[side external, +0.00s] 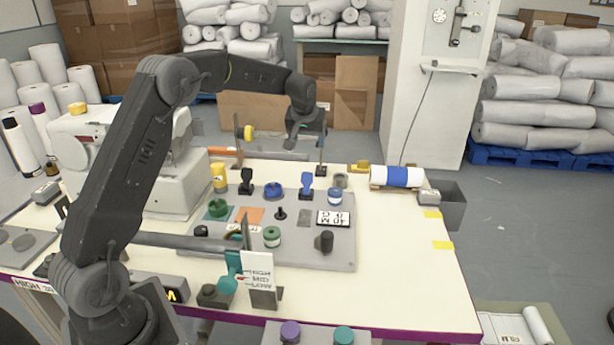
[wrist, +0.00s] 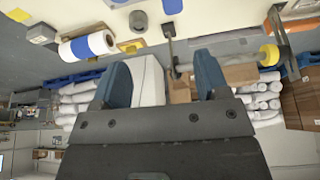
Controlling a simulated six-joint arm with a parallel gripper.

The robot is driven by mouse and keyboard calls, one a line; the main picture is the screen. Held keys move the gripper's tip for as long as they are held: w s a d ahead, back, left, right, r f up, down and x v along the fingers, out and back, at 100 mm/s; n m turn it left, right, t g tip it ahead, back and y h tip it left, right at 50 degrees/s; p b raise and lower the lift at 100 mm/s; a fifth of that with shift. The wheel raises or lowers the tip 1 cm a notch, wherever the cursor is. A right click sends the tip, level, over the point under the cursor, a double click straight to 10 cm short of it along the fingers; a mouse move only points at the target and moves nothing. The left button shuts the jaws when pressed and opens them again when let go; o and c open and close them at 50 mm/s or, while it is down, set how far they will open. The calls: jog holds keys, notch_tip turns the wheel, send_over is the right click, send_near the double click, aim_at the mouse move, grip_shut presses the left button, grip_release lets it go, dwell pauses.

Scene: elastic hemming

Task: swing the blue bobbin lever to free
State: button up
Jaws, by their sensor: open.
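The blue lever (side external: 306,184) stands upright on the grey board among several knobs and spools. A similar black lever (side external: 246,181) stands to its left, with a round blue knob (side external: 273,190) between them. My gripper (side external: 305,140) is above and behind the board's back edge, apart from the blue lever. In the wrist view my gripper (wrist: 162,78) has its two blue-grey fingers spread, with nothing between them. A blue shape (wrist: 172,6) shows at the wrist view's top edge; I cannot tell whether it is the lever.
The grey board (side external: 340,250) also carries a green spool (side external: 272,236), a dark knob (side external: 324,242) and a blue-and-white spool (side external: 335,196). A thin post (side external: 321,158) stands behind it. A blue-banded roll (side external: 397,177) and grey bin (side external: 447,205) are right. The right tabletop is mostly clear.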

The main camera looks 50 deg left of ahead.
jog(key=n, duration=0.1)
send_near(307, 174)
jog(key=x, duration=1)
jog(key=shift+f, duration=0.2)
jog(key=shift+c, duration=0.4)
